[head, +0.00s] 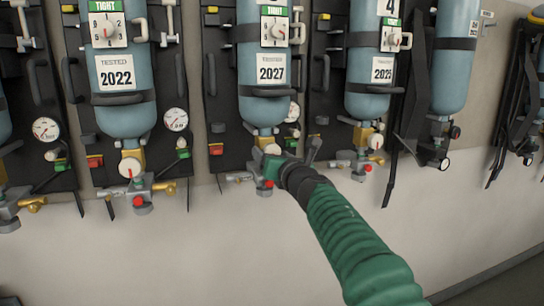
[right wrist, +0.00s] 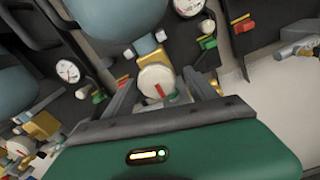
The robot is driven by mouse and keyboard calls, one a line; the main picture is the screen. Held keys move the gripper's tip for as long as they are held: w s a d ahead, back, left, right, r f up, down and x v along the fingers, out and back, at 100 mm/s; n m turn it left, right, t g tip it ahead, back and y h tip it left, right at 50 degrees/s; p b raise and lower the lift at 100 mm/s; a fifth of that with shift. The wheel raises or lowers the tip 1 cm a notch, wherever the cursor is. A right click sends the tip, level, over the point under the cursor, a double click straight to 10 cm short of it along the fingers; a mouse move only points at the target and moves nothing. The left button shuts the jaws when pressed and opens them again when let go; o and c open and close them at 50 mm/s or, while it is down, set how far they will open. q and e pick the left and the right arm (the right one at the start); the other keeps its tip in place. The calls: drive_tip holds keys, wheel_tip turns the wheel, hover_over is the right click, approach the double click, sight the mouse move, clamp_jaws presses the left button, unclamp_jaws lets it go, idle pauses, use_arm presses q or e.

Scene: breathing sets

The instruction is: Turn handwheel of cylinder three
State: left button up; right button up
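Cylinder three (head: 264,45) is a blue bottle with a 2027 label, hung on the wall between bottles marked 2022 and 2025. Its white round handwheel (head: 272,149) is at the bottom valve, partly hidden by my right gripper (head: 287,167). In the right wrist view the handwheel (right wrist: 157,83) shows a red mark on its face. My right gripper (right wrist: 163,95) is open, with one finger to each side of the wheel. I cannot tell whether the fingers touch it. My left gripper is not in view.
Neighbouring bottles on the left (head: 125,75) and right (head: 368,70) have similar valves. A red block (head: 216,149) and a gauge (head: 293,111) flank the valve of cylinder three. Black straps hang at the right. The wall (head: 200,250) below is bare.

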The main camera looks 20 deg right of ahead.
drive_tip(key=shift+s+r, duration=0.1)
drive_tip(key=shift+r, duration=0.1)
drive_tip(key=shift+s, duration=0.15)
drive_tip(key=s+b, duration=0.2)
drive_tip(key=s, duration=1.4)
drive_tip(key=shift+s+d+b, duration=0.25)
drive_tip(key=shift+d+b, duration=0.1)
drive_tip(key=shift+f, duration=0.15)
